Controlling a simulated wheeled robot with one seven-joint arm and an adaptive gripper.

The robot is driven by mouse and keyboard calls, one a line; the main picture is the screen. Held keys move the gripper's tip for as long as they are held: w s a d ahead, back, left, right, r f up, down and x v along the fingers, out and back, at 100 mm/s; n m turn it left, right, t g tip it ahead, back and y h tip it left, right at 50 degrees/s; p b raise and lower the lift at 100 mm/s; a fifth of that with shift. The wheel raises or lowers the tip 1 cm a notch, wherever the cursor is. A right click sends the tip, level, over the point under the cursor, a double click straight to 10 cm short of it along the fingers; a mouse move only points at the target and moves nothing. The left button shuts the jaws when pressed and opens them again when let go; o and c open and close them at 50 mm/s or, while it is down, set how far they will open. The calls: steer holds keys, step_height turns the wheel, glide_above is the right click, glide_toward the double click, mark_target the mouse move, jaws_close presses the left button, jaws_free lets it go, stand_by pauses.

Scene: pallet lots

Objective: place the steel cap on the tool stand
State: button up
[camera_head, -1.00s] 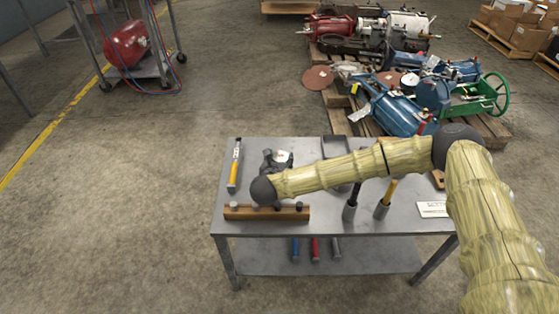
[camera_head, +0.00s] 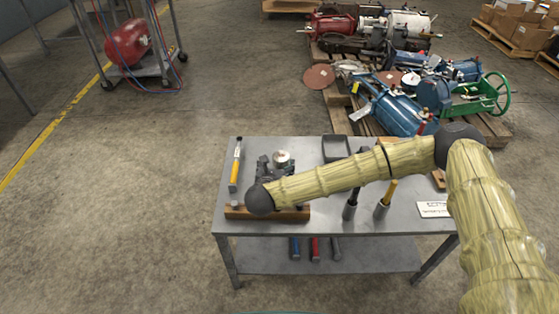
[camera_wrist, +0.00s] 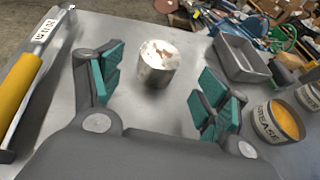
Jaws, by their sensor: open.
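The steel cap (camera_wrist: 157,63) is a short, shiny cylinder with a blotched top. It stands upright on the grey metal table (camera_head: 325,222), and it also shows in the head view (camera_head: 281,156). My gripper (camera_wrist: 159,85) is open, with teal pads left and right of the cap and a visible gap on each side. In the head view my gripper (camera_head: 275,170) is dark and partly behind my arm. A wooden block (camera_head: 267,213) with dark knobs lies along the table's near left edge; I cannot tell whether it or the table is the tool stand.
A yellow-handled tool (camera_head: 235,168) lies at the table's left. A grey bin (camera_wrist: 240,60) and a grease can (camera_wrist: 276,122) stand right of my gripper. Two upright tools (camera_head: 382,205) and a white card (camera_head: 433,209) are farther right.

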steer(key=shift+v, duration=3.15)
steer(key=shift+p, duration=0.3)
